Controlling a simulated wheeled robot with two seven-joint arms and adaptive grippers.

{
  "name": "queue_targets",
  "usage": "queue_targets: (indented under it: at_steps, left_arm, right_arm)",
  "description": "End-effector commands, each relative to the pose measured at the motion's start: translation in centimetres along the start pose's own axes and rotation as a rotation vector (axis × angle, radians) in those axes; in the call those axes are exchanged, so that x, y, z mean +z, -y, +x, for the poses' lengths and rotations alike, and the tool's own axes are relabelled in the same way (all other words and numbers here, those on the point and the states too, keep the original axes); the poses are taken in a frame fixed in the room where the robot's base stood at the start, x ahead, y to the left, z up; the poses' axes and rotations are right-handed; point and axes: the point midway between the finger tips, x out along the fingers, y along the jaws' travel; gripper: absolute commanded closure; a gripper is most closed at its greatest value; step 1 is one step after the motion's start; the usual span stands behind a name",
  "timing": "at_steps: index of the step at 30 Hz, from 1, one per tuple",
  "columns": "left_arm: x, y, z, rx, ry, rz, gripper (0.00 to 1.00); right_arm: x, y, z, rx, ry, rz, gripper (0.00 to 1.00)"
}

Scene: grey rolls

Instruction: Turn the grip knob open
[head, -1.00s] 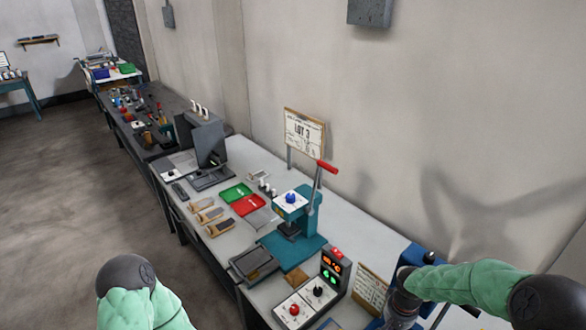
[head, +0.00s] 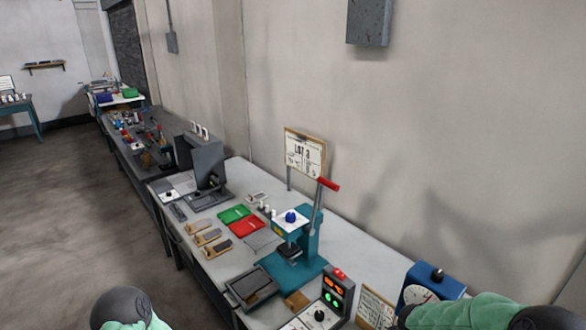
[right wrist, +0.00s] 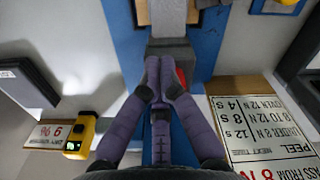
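A blue machine (head: 435,283) with a round white dial and a small dark knob on top stands at the lower right of the head view, partly behind my right arm. In the right wrist view its blue body (right wrist: 124,45) runs up the middle, with a dark grey block (right wrist: 172,50) on it. A red part (right wrist: 181,76) shows beside my right fingertips; I cannot tell whether it is the grip knob. My right gripper (right wrist: 160,72) has its purple fingers drawn together in front of the block; contact is unclear. My left gripper is out of view.
A peel chart (right wrist: 262,135) is right of the fingers, and a yellow device (right wrist: 80,135) is to their left. In the head view, a teal press (head: 300,245) with a red handle and a control box (head: 335,292) stand on the light bench (head: 370,262).

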Motion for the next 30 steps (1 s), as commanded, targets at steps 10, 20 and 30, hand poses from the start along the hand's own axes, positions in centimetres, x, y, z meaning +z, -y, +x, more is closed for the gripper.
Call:
queue_targets:
  at_steps: [10,20,30]
  left_arm:
    - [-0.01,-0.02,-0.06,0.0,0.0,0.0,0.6]
    - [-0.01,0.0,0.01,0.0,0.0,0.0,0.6]
    - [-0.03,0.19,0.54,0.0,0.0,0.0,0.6]
  right_arm:
    - [-0.2,-0.03,-0.13,0.0,-0.003,0.001,1.0]
    - [-0.44,-0.08,-0.18,-0.001,-0.006,0.001,1.0]
    - [-0.57,-0.33,-0.21,-0.002,-0.011,0.002,1.0]
